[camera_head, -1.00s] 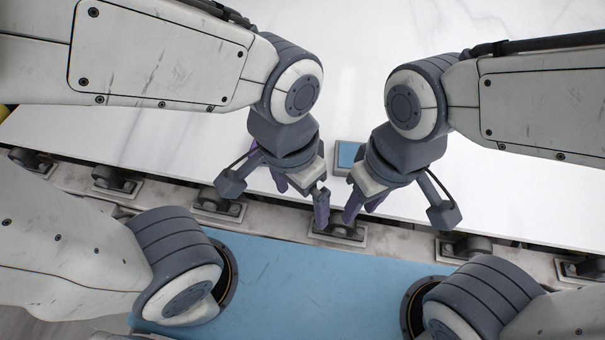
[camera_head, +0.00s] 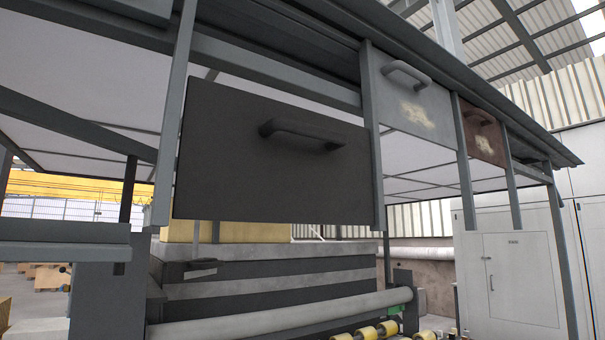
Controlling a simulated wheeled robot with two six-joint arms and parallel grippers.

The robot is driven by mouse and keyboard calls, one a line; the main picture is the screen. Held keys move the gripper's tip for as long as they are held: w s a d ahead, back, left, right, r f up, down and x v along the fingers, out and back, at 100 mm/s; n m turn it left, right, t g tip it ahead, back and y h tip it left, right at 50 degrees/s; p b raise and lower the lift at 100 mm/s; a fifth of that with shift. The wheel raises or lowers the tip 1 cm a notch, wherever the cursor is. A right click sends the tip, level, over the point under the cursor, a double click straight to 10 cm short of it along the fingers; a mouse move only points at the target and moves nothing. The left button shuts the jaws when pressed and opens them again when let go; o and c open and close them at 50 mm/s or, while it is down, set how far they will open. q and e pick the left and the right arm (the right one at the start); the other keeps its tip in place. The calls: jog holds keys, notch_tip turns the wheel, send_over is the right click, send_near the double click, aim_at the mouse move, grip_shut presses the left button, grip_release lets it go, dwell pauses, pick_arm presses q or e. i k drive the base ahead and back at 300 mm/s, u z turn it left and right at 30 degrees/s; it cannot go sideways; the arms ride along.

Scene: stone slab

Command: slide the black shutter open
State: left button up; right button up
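The black shutter (camera_head: 270,175) is a dark rectangular panel hanging in a grey metal frame, left of centre in the head view. A dark bar handle (camera_head: 302,134) sticks out near its upper middle. The panel sits between two grey uprights, under a dark horizontal rail. Neither of my grippers shows in the head view now.
A grey shutter (camera_head: 408,92) with a handle and a brown shutter (camera_head: 482,132) hang further right in the same frame. Below are a long grey roller (camera_head: 285,317) and yellow rollers (camera_head: 375,331). A white cabinet (camera_head: 520,278) stands at right.

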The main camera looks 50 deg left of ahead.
aim_at(245, 156)
jog(key=z, duration=0.2)
jog(key=k, duration=0.85)
jog(key=u, duration=0.4)
jog(key=i, duration=0.45)
